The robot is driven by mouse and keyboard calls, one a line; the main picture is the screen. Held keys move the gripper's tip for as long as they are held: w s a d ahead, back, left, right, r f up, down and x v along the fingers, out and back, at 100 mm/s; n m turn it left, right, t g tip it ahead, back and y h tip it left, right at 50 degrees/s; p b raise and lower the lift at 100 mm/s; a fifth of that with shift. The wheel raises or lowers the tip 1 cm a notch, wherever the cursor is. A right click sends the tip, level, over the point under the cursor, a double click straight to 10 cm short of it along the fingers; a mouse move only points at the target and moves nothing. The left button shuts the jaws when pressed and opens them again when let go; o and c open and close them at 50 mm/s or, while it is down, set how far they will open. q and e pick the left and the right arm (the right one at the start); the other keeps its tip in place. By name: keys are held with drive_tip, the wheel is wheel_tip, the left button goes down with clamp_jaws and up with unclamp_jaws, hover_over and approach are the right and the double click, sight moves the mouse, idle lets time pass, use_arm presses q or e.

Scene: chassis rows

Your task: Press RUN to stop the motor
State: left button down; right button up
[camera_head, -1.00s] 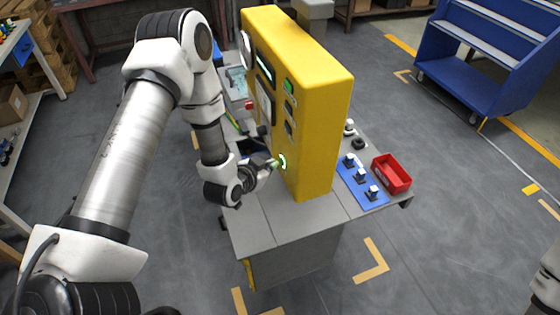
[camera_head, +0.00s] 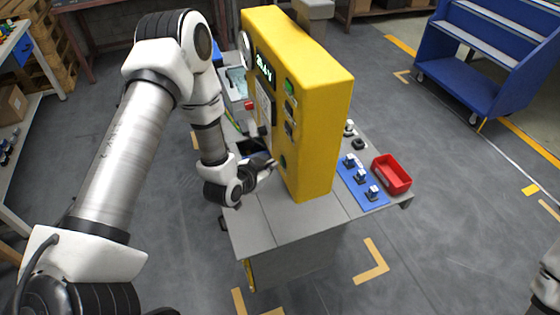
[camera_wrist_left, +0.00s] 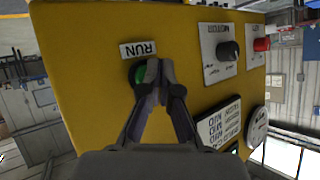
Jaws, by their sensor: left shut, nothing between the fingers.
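The yellow control box (camera_head: 318,120) stands upright on a grey bench. Its green RUN button (camera_head: 283,161) is low on the face that my left gripper (camera_head: 269,164) points at. In the left wrist view, the RUN button (camera_wrist_left: 137,76) is dark green beside a white RUN label (camera_wrist_left: 138,50). My left gripper (camera_wrist_left: 159,72) is shut and empty, with its fingertips in front of the button and partly covering it. In the head view a small gap seems to separate them. The box's display (camera_head: 265,67) shows lit characters. My right gripper is out of view.
In the left wrist view, a MOTOR knob (camera_wrist_left: 229,50) and a red button (camera_wrist_left: 262,44) share the panel. A red bin (camera_head: 392,174) and a blue mat (camera_head: 350,187) with several small parts lie right of the box. A blue cart (camera_head: 465,85) stands farther back.

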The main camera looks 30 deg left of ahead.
use_arm(q)
drive_tip(key=s+a+p, duration=0.3)
drive_tip(key=s+a, duration=0.1)
drive_tip(key=shift+s, duration=0.3)
drive_tip(key=shift+d, duration=0.1)
drive_tip(key=s+a+p, duration=0.1)
drive_tip(key=s+a, duration=0.1)
drive_tip(key=s+a+p, duration=0.1)
drive_tip(key=s+p, duration=0.1)
drive_tip(key=shift+s+a, duration=0.15)
drive_tip(key=shift+a, duration=0.2)
